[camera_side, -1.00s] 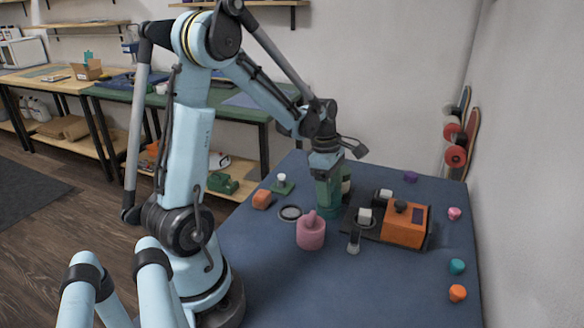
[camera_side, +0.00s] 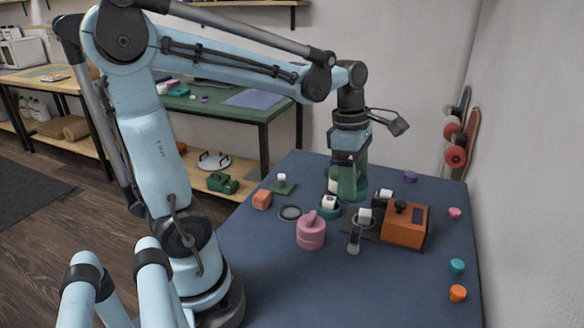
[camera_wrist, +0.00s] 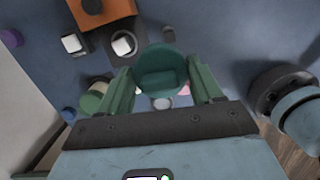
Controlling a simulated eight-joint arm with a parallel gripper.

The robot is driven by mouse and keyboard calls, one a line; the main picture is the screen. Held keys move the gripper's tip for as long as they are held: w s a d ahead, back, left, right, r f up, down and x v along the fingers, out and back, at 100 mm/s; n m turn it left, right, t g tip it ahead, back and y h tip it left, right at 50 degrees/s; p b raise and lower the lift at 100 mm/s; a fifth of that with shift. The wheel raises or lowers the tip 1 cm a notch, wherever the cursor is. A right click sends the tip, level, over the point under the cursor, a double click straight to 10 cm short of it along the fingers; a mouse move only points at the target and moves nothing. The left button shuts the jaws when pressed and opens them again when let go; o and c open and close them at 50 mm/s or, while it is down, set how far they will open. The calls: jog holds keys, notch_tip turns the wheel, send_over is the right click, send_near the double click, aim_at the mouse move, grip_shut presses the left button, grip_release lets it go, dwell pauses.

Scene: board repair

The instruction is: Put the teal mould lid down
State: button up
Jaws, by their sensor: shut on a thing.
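My gripper (camera_side: 349,194) hangs over the blue table, with its green fingers pointing down. In the wrist view, the fingers (camera_wrist: 158,88) are shut on the teal mould lid (camera_wrist: 158,68), a round piece with a raised grip. In the side view the lid is hard to tell from the green fingers. The gripper is beside and behind this base.
Small coloured knobs (camera_side: 457,266) line the right edge. The front of the table is clear.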

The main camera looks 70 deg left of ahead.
jog(key=s+a+f+n+y, duration=0.1)
jog(key=s+a+f+n, duration=0.2)
jog(key=s+a+n, duration=0.5)
jog(key=s+a+f+n+y, duration=0.1)
jog(key=s+a+f+n, duration=0.1)
jog(key=s+a+n, duration=0.55)
jog(key=shift+m, duration=0.55)
jog(key=shift+s+a+f, duration=0.1)
jog(key=shift+s+f, duration=0.35)
jog(key=shift+f, duration=0.9)
jog(key=shift+s+d+f, duration=0.1)
jog(key=shift+s+f, duration=0.3)
jog(key=shift+f, duration=0.95)
jog(key=shift+s+a+f, duration=0.1)
jog(key=shift+s+f, duration=0.35)
jog(key=shift+f, duration=0.9)
jog(key=shift+f, duration=0.1)
jog(key=o, duration=1.1)
jog(key=shift+c, duration=0.2)
